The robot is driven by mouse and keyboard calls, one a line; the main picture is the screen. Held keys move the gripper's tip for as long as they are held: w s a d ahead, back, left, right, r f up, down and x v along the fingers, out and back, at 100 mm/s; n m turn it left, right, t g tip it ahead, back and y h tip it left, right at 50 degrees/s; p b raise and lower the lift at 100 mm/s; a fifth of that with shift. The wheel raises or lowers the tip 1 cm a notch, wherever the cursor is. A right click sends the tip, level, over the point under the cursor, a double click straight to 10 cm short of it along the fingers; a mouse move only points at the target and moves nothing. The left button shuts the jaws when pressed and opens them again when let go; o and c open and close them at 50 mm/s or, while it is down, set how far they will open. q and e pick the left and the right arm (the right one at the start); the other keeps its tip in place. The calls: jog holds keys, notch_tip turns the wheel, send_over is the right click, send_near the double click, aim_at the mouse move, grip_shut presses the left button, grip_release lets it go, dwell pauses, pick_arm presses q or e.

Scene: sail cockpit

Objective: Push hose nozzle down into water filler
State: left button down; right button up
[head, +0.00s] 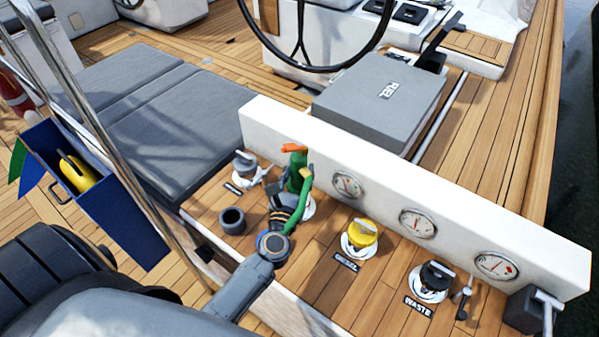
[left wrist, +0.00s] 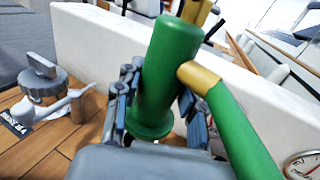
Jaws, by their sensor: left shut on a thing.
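The hose nozzle (head: 297,178) has a green body and an orange lever on top, and stands roughly upright over the teak ledge. In the left wrist view the green nozzle body (left wrist: 165,75) is between the fingers, with a brass-coloured collar and a green hose (left wrist: 243,135) bending down to the right. My left gripper (head: 287,203) is shut on the nozzle. A pale round deck fitting (head: 309,208), likely the water filler, shows just right of the nozzle's base. Its opening is hidden by the gripper and nozzle, so I cannot tell whether the tip is inside.
A grey-capped fitting (head: 245,164) and a dark open cup (head: 232,221) are left of the gripper. A yellow diesel cap (head: 362,234) and a black waste cap (head: 436,277) are right. A white coaming (head: 400,185) with gauges stands behind. A blue bin (head: 118,212) is at left.

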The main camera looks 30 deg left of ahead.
aim_at(297, 191)
pick_arm(q)
jog(key=shift+f+b, duration=1.8)
jog(key=shift+f, duration=0.35)
jog(key=shift+f+b, duration=0.6)
jog(key=shift+b, duration=0.1)
jog(key=c, duration=1.1)
grip_release()
jog(key=shift+s+f, duration=0.1)
jog(key=shift+s, duration=0.05)
